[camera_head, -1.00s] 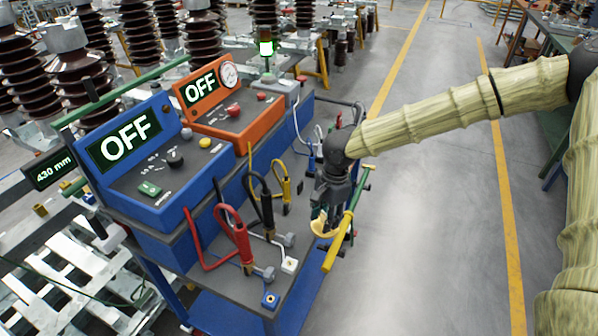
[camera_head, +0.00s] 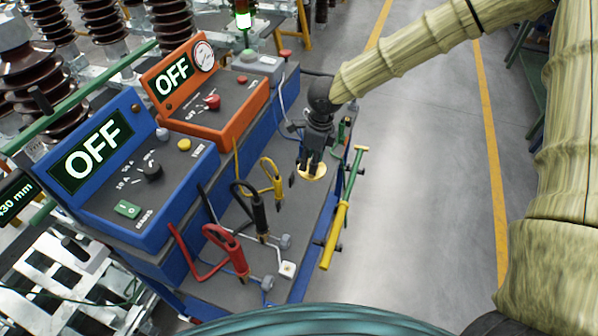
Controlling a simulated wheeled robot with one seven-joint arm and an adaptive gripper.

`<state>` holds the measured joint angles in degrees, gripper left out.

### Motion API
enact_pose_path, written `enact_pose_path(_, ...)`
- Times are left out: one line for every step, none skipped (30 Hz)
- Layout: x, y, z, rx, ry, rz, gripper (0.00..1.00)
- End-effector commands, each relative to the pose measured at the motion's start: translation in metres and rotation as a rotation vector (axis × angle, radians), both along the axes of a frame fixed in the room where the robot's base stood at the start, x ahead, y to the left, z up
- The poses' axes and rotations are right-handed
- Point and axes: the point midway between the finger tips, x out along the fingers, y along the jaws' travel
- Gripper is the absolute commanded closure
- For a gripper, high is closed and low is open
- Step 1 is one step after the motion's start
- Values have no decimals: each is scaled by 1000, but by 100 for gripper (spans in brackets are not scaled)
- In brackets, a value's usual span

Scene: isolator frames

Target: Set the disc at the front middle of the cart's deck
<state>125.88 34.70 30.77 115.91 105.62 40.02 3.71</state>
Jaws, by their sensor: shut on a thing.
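My gripper (camera_head: 311,168) points down and is shut on a yellowish disc (camera_head: 313,173), whose rim shows below the fingertips. The disc is over or near the right edge of the cart's grey deck (camera_head: 262,228). I cannot tell whether it touches the deck. The cart (camera_head: 306,268) is blue with a grey top. Part of the disc is hidden by my fingers.
A blue box (camera_head: 125,190) and an orange box (camera_head: 208,100), both reading OFF, stand on the cart. Red (camera_head: 229,250), black (camera_head: 250,207) and yellow (camera_head: 273,180) clamps stand on the deck. A yellow-and-green rod (camera_head: 342,215) runs along the right edge. Floor to the right is clear.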

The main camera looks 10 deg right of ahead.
Motion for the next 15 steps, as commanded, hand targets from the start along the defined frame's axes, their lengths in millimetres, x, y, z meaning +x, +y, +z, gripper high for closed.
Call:
enact_pose_path(-1, 1, -6, 0, 3, -1, 100)
enact_pose_path(0, 1, -11, -1, 3, 0, 100)
enact_pose_path(-1, 0, -17, -2, 2, 2, 100)
enact_pose_path(0, 1, -22, -1, 3, 2, 100)
enact_pose_path(-1, 1, -27, -1, 3, 1, 100)
enact_pose_path(-1, 0, -33, -2, 2, 1, 100)
enact_pose_path(0, 1, -36, -1, 2, 2, 100)
enact_pose_path(-1, 1, -40, 0, 1, 2, 100)
enact_pose_path(-1, 0, -45, 0, 2, 2, 100)
enact_pose_path(0, 0, -47, 0, 1, 2, 100)
enact_pose_path(0, 0, -49, -1, 0, 2, 100)
enact_pose_path(0, 0, -51, 0, 0, 2, 100)
enact_pose_path(0, 0, -52, 0, -1, 1, 100)
enact_pose_path(0, 0, -53, 0, -1, 1, 100)
enact_pose_path(0, -1, -55, 0, -1, 0, 100)
